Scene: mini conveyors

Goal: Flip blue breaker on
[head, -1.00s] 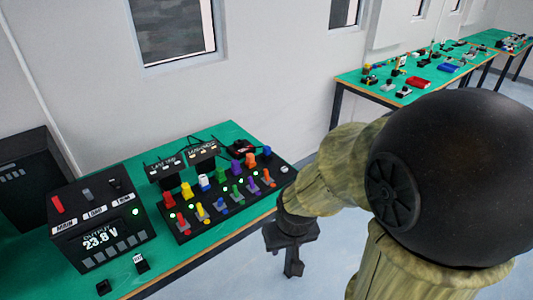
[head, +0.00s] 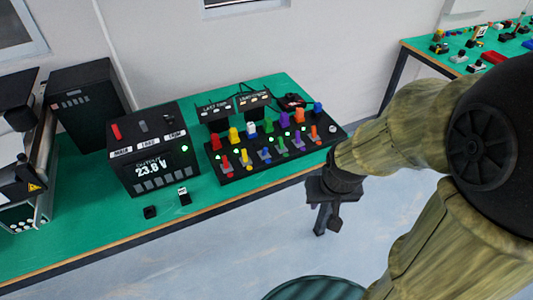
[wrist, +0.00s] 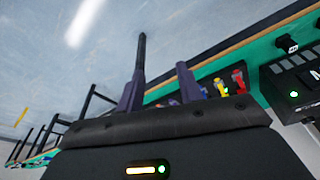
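The breaker panel (head: 225,176) is a black board on the green bench, with two rows of coloured switches and small green lights. A blue breaker (head: 266,155) sits in the front row, between the yellow and green ones; its lever position is too small to read. Another blue piece (head: 318,108) stands at the back right corner. My gripper (head: 322,228) hangs in front of the bench's edge, to the right of and nearer than the panel, touching nothing. In the wrist view, its two fingers (wrist: 160,85) stand apart with nothing between them.
A black power unit (head: 155,168) reading 23.6 V stands left of the panel, with two small black blocks in front. Two labelled meters (head: 214,114) stand behind the panel. A second green table (head: 455,60) is at the back right.

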